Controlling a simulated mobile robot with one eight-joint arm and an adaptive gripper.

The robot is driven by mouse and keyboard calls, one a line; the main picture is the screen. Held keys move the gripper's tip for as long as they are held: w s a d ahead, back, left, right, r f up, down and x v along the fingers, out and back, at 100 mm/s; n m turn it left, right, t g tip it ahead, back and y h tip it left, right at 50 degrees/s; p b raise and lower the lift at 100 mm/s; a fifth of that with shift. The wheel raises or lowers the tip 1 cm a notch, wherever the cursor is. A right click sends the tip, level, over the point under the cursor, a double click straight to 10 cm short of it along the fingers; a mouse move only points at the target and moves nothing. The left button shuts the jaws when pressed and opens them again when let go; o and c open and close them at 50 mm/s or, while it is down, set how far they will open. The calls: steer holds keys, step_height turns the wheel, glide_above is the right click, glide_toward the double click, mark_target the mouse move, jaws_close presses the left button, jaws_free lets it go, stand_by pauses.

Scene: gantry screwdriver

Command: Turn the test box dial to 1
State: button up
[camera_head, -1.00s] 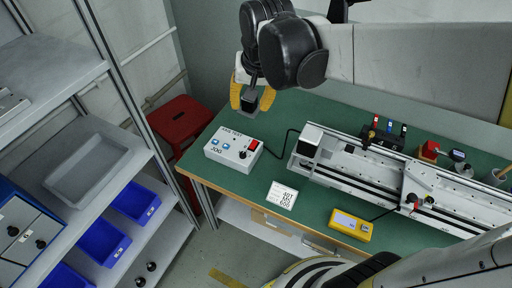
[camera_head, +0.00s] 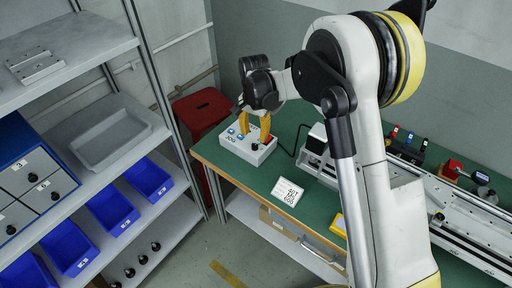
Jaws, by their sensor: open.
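The white control box (camera_head: 236,148) stands on the green table's left end. It has blue switches (camera_head: 231,131), a JOG label and a dark dial (camera_head: 255,147) near its front right. A red switch is partly hidden. My gripper (camera_head: 254,133) points down over the box with its yellow fingers apart and nothing visible between them. The fingertips appear close above the box top, just behind the dial. I cannot tell if they touch the box, and the dial's setting is too small to read.
A white label card (camera_head: 288,191) lies on the green table (camera_head: 247,182) right of the box. A partly hidden yellow device (camera_head: 338,222) lies near the front edge. The gantry rail (camera_head: 463,206) fills the right side. A red stool (camera_head: 199,108) and shelves with blue bins (camera_head: 112,208) are left.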

mark_target(255, 145)
step_height(255, 145, down, 6)
steer(key=shift+f+b, duration=0.1)
steer(key=shift+b, duration=0.85)
jaws_close()
